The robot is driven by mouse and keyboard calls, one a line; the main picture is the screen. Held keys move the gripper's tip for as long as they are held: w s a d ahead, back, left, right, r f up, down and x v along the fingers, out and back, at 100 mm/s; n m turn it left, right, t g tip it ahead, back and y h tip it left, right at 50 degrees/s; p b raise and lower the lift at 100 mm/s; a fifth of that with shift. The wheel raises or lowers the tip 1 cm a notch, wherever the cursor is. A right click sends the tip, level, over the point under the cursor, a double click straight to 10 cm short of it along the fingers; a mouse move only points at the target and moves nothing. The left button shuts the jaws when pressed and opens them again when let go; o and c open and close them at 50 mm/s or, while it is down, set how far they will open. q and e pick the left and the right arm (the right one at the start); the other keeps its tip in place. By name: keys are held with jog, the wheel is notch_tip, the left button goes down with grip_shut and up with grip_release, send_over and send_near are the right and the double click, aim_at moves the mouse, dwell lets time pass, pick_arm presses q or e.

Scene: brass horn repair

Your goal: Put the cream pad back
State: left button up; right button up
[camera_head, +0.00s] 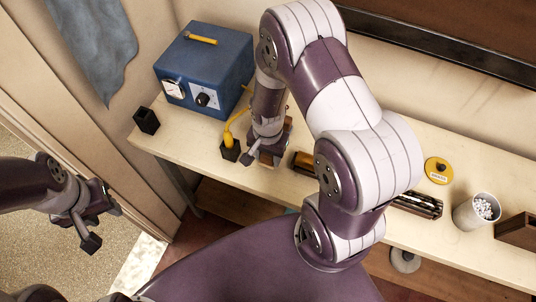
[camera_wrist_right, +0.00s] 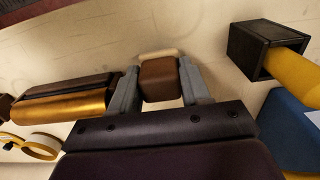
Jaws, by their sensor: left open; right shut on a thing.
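My right gripper (camera_wrist_right: 160,82) is shut on a brown block with a cream pad (camera_wrist_right: 158,53) at its far end. The brown block (camera_wrist_right: 159,80) sits between the two grey fingers. I cannot tell whether the pad touches the bench. In the head view my right gripper (camera_head: 264,152) is low over the bench, just right of a black square holder (camera_head: 230,151), and the pad is hidden there. My left gripper (camera_head: 92,216) is open and empty, off the bench at the left.
A blue box (camera_head: 205,70) stands behind the holder, which holds a yellow-handled tool (camera_wrist_right: 300,70). A small black cup (camera_head: 146,120) is left. A wood-and-brass piece (camera_wrist_right: 62,97) lies close by. A yellow tin (camera_head: 438,170) and white cup (camera_head: 470,212) stand right.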

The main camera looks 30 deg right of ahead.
jog(key=shift+w+f, duration=0.15)
jog(key=shift+f, duration=0.65)
jog(key=o, duration=0.9)
jog(key=shift+o, duration=0.2)
jog(key=s+a+r+n, duration=0.1)
jog(key=s+r+n, duration=0.1)
jog(key=r+n, duration=0.3)
jog(key=s+a+r+n+t, duration=0.1)
jog(key=r+n, duration=0.4)
jog(key=r, duration=0.7)
jog(key=shift+s+a+b, duration=0.15)
jog(key=shift+s+b, duration=0.15)
jog(key=shift+s, duration=0.4)
